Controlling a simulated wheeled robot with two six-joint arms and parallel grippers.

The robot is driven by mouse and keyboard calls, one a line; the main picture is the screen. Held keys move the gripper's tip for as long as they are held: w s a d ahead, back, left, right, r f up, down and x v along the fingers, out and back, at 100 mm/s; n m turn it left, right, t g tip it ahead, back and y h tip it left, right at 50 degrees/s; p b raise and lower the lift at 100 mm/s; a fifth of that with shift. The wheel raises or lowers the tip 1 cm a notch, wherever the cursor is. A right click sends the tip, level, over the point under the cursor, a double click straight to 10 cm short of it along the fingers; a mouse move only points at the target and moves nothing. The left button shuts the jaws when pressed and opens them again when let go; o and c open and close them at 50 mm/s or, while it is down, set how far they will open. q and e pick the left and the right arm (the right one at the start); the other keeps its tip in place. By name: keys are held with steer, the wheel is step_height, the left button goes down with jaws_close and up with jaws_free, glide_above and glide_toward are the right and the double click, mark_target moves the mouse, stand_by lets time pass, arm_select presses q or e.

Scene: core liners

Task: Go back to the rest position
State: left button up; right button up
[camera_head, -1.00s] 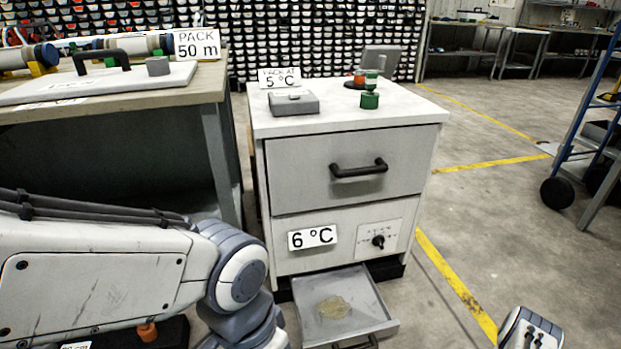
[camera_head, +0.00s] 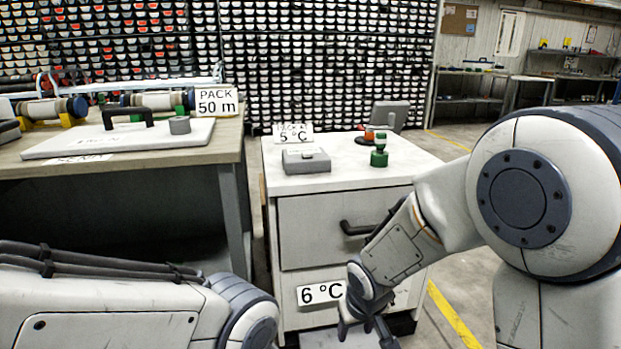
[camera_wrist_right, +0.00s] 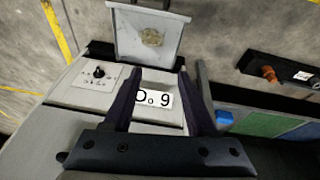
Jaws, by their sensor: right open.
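My right arm comes in from the right in the head view and reaches down in front of the white cabinet. My right gripper (camera_head: 362,330) is low, by the 6 °C label (camera_head: 320,292). In the right wrist view the gripper (camera_wrist_right: 157,80) is open, with nothing between its two dark fingers. The 6 °C label (camera_wrist_right: 153,98) appears upside down behind them. The open lower tray (camera_wrist_right: 122,42), with a yellowish patch (camera_wrist_right: 152,37) in it, lies beyond the fingertips. My left forearm fills the lower left of the head view; its gripper is not in view.
The white cabinet (camera_head: 300,225) carries a grey box (camera_head: 306,161) and a green-capped item (camera_head: 379,158). A closed drawer with a dark handle faces me. A workbench (camera_head: 120,160) with a white lidded board (camera_head: 75,145) stands at the left. A knob (camera_wrist_right: 99,72) sits beside the label.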

steer(key=s+a+r+n+g, duration=0.1)
steer(key=s+r, duration=0.2)
steer(key=s, duration=0.4)
steer(key=s+a+r+n+g+p, duration=0.1)
steer(key=s+a+r+n, duration=0.15)
steer(key=s, duration=0.55)
steer(key=s+a+r+n+g, duration=0.1)
steer(key=s+r, duration=0.2)
steer(key=s, duration=0.4)
step_height(320, 180, up, 38)
steer(key=p, duration=3.8)
steer(key=shift+w+y, duration=0.2)
steer(key=shift+y, duration=0.2)
steer(key=shift+d+m, duration=0.1)
steer(key=shift+m, duration=0.15)
steer(key=shift+c, duration=0.6)
steer(key=shift+d, duration=0.1)
